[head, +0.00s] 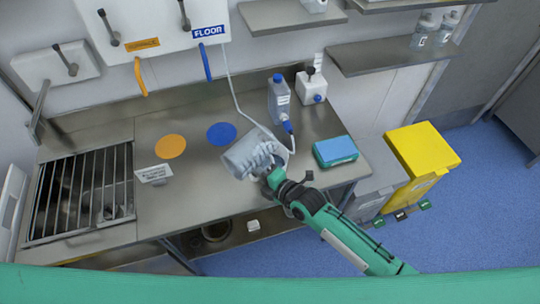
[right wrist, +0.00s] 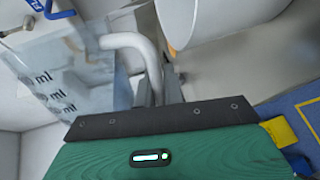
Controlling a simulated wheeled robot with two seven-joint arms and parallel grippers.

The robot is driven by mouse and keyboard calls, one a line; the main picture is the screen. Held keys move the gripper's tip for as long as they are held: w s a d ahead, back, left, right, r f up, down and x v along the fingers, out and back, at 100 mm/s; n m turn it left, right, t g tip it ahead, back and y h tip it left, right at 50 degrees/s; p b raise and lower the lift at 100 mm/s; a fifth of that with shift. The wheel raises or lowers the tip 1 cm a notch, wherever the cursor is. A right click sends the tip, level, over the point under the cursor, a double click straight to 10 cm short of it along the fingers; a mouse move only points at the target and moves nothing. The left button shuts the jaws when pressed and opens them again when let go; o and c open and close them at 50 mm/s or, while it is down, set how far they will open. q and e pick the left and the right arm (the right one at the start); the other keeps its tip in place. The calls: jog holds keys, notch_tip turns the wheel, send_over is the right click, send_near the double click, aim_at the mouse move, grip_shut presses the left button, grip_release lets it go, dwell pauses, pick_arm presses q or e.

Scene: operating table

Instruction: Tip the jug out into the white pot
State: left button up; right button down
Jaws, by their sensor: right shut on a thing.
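The jug (head: 239,160) is grey and see-through and appears leaning above the metal worktop in the head view. In the right wrist view its clear wall (right wrist: 45,85) shows "ml" markings, and its pale curved handle (right wrist: 130,42) runs down between my fingers. My right gripper (head: 270,178) is shut on that handle; its fingers also show in the right wrist view (right wrist: 160,88). A large white rounded body (right wrist: 205,18) is close beside the handle there; I cannot tell whether it is the white pot. No pot is clear in the head view. The jug's contents are not visible. My left gripper is not in view.
A grey bottle (head: 279,100) and white container (head: 311,88) stand behind the jug. A blue box (head: 335,151) is to its right. Orange (head: 171,147) and blue (head: 221,133) discs, a small sign (head: 154,173) and a grated sink (head: 82,195) are left. A yellow bin (head: 420,155) stands right.

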jog(key=shift+f+m, duration=0.1)
jog(key=shift+m, duration=0.2)
dwell(0.4)
